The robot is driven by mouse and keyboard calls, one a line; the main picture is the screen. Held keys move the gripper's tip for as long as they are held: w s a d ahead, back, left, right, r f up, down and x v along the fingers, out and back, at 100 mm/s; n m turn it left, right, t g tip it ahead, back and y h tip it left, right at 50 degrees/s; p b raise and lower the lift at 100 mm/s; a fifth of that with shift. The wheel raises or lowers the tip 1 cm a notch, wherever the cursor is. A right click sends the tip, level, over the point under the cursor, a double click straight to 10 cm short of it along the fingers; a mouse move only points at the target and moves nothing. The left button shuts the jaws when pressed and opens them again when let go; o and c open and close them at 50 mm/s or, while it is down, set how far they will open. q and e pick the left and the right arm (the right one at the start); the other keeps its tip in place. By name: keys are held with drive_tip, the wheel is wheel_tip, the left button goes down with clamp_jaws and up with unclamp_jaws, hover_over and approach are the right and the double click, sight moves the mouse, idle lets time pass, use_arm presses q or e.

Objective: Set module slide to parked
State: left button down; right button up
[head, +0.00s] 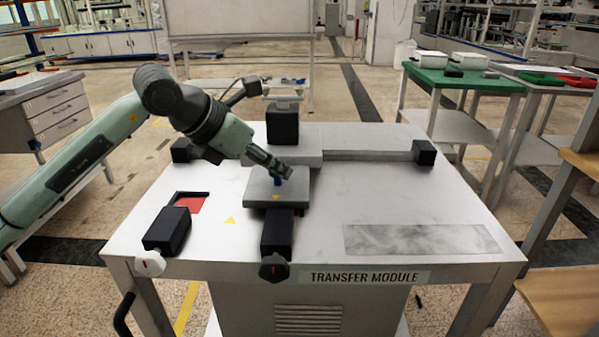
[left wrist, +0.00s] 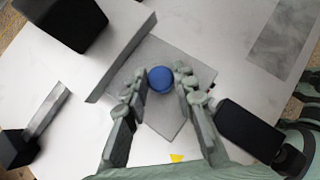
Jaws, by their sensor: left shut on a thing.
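The module slide is a grey square plate (head: 258,190) with a blue knob (head: 277,181) on top, on the table marked TRANSFER MODULE (head: 365,277). My left gripper (head: 281,174) reaches down from the left and is shut on the knob. In the left wrist view the round blue knob (left wrist: 161,79) lies between the two fingertips, above the plate (left wrist: 182,122). A yellow triangle (head: 276,198) marks the plate's front part. Another yellow triangle (head: 230,220) lies on the tabletop, to the left of the plate and nearer the front. My right gripper does not show.
A rail (head: 365,156) runs right behind the plate to a black end block (head: 424,152). Black blocks stand behind (head: 282,124), in front (head: 277,233) and front left (head: 167,230). A red patch (head: 190,204) lies left. The tabletop's right side is clear.

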use_arm(q)
drive_tip(key=a+b, duration=0.1)
drive_tip(key=a, duration=0.6)
drive_tip(key=shift+f, duration=0.1)
drive_tip(key=shift+a+b, duration=0.3)
drive_tip(key=shift+a, duration=0.1)
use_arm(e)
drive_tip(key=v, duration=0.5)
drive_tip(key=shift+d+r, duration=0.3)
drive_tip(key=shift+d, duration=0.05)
use_arm(q)
drive_tip(key=c, duration=1.3)
unclamp_jaws()
drive_tip(key=shift+d, duration=0.1)
drive_tip(key=shift+o, duration=0.2)
drive_tip(key=shift+r, duration=0.2)
drive_tip(key=v, duration=1.2)
